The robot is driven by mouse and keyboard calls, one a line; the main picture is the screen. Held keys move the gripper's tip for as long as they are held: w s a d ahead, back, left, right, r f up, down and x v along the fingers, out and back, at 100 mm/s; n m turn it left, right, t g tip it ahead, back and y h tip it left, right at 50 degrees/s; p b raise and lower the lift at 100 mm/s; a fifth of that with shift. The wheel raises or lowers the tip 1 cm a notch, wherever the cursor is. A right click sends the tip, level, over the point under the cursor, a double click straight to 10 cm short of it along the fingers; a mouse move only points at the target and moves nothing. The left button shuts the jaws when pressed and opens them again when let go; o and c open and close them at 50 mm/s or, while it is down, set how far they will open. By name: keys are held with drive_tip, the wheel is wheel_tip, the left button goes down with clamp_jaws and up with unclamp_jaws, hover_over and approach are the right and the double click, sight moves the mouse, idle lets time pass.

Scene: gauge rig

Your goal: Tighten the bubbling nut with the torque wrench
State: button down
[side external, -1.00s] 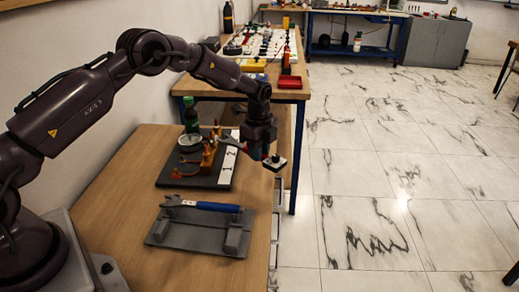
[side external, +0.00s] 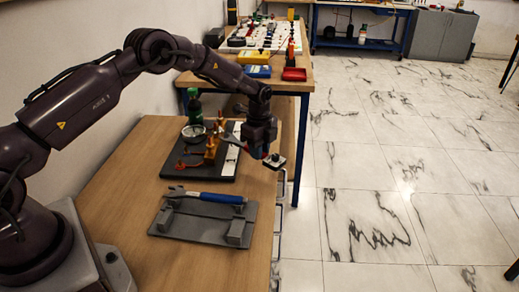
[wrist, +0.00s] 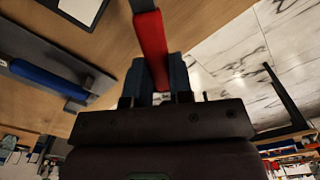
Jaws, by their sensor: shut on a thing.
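My gripper (side external: 262,150) is shut on a red-handled wrench (wrist: 150,45), which I take to be the torque wrench. In the side view the wrench's grey shaft reaches left from the jaws towards the gauge rig, and its dark and white end (side external: 274,161) sticks out at the right. The rig has a dark base (side external: 212,172), a round gauge (side external: 194,132) and brass fittings (side external: 211,150). The wrench head appears close to the right-hand fitting; I cannot tell whether it touches. No bubbles can be made out, and the nuts are too small to tell apart.
A blue-handled wrench (side external: 209,196) lies on a grey rack (side external: 190,226) in front of the rig. A green bottle (side external: 194,106) stands behind the gauge. The table's right edge is close below my gripper. A second bench (side external: 299,84) with several items stands behind.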

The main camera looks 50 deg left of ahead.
drive_tip(key=shift+a, duration=0.1)
drive_tip(key=shift+s+a, duration=0.2)
drive_tip(key=shift+a, duration=0.9)
drive_tip(key=c, duration=1.8)
unclamp_jaws()
drive_tip(key=shift+s+a, duration=0.15)
drive_tip(key=shift+a, duration=0.85)
drive_tip(key=shift+c, duration=0.2)
drive_tip(key=shift+s, duration=0.15)
clamp_jaws()
drive_tip(key=shift+s+m, duration=1.3)
drive_tip(key=shift+s, duration=0.15)
drive_tip(key=shift+s+d, duration=0.1)
drive_tip(key=shift+s, duration=0.05)
drive_tip(key=shift+s+m, duration=1.15)
drive_tip(key=shift+m, duration=0.05)
drive_tip(key=shift+w+n, duration=1)
drive_tip(key=shift+w, duration=0.1)
